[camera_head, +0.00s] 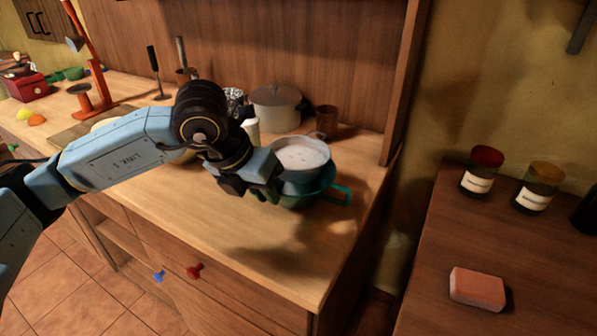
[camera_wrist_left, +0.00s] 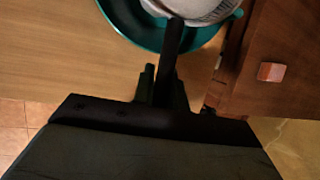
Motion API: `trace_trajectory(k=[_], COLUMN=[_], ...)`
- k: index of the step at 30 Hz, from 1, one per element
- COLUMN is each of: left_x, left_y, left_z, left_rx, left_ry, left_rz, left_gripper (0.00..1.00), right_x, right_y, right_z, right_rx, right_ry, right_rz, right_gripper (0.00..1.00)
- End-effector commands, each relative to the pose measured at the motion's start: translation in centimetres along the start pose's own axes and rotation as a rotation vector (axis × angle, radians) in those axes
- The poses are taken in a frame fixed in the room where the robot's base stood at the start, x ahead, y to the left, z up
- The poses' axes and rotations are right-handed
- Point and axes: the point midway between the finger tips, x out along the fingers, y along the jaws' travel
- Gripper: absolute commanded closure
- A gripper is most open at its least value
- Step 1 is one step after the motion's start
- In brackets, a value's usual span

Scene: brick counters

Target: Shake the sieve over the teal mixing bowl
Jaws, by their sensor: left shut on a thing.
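The sieve (camera_head: 302,156) is a round grey strainer with white powder in it. It is above the teal mixing bowl (camera_head: 297,202) near the counter's right end; I cannot tell whether they touch. In the left wrist view the sieve (camera_wrist_left: 203,10) is at the top edge, with the teal bowl rim (camera_wrist_left: 131,28) around and below it. My left gripper (camera_head: 270,182) is left of the bowl, shut on the sieve's dark handle (camera_wrist_left: 172,42). The bowl's inside is mostly hidden by the sieve. My right gripper is not in view.
A lidded pot (camera_head: 275,108) and a brown cup (camera_head: 326,121) stand behind the bowl. The wooden counter (camera_head: 240,238) is clear in front. A separate dark counter at right holds two jars (camera_head: 481,171) (camera_head: 537,187) and a pink block (camera_head: 477,289).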

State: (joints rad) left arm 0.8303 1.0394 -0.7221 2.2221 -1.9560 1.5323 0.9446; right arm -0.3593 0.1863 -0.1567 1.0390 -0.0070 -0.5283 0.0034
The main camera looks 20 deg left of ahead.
Motion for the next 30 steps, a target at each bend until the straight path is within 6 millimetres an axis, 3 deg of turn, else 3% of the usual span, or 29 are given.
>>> trace_trajectory(k=[8,30], left_x=[-0.3,-3.3], left_y=[-0.1,-0.3], left_z=[0.1,0.6], left_rx=[0.0,0.0], left_ry=[-0.001,-0.001], left_rz=[0.0,0.0], left_gripper=[1.0,1.0], right_x=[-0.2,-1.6], right_y=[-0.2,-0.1], right_z=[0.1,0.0], right_rx=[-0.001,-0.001], right_ry=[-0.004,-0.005], right_rz=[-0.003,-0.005], right_gripper=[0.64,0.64])
